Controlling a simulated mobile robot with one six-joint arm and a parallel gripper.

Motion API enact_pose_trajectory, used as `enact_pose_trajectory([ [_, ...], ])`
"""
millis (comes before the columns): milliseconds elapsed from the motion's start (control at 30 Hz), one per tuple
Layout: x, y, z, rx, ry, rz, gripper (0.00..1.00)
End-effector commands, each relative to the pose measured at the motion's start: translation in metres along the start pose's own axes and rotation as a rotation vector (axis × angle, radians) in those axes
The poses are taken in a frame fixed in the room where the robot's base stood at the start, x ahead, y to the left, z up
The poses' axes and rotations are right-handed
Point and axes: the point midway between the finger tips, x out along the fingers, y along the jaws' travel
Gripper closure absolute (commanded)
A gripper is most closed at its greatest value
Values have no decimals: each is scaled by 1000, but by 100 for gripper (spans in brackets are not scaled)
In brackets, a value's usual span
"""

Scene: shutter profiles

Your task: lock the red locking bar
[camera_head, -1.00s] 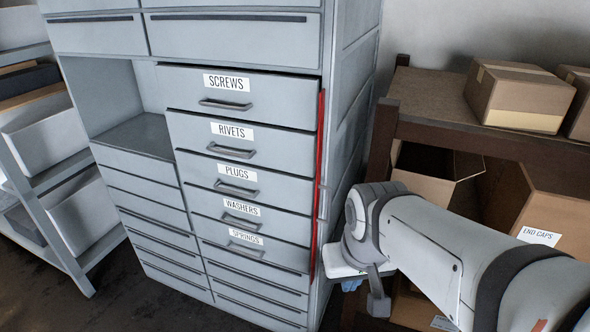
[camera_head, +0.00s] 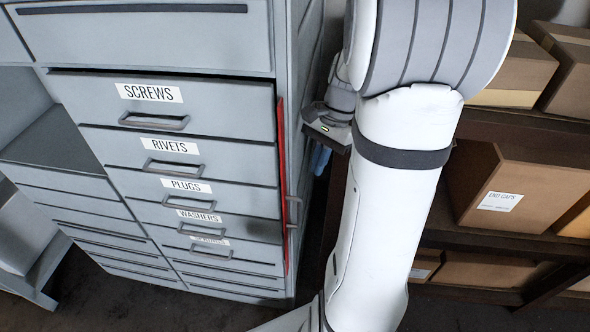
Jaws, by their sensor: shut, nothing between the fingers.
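The red locking bar (camera_head: 282,190) runs upright along the right front edge of the labelled drawer column of the grey cabinet (camera_head: 283,40). A small grey handle-like piece (camera_head: 293,200) sits at its lower half. I cannot tell from this angle whether the bar lies flat over the drawer edges. The drawers are marked Screws, Rivets, Plugs, Washers and a lower, hard-to-read label. My gripper (camera_head: 319,160) is to the right of the bar, apart from it, beside the cabinet's side. Its blue fingertips point down and are shut and empty, partly hidden by my arm.
The Screws drawer (camera_head: 190,107) has a dark gap above it. An open recess (camera_head: 60,145) is at the left. Shelves with cardboard boxes (camera_head: 520,190) stand at the right behind my arm. A strip of dark floor shows at the bottom.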

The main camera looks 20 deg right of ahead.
Motion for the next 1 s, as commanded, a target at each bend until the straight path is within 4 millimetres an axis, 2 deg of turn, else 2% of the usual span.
enact_pose_trajectory([
  [467,4,2,-4,20,-7,-4,100],
  [1000,88,2,-3,18,-8,-2,100],
])
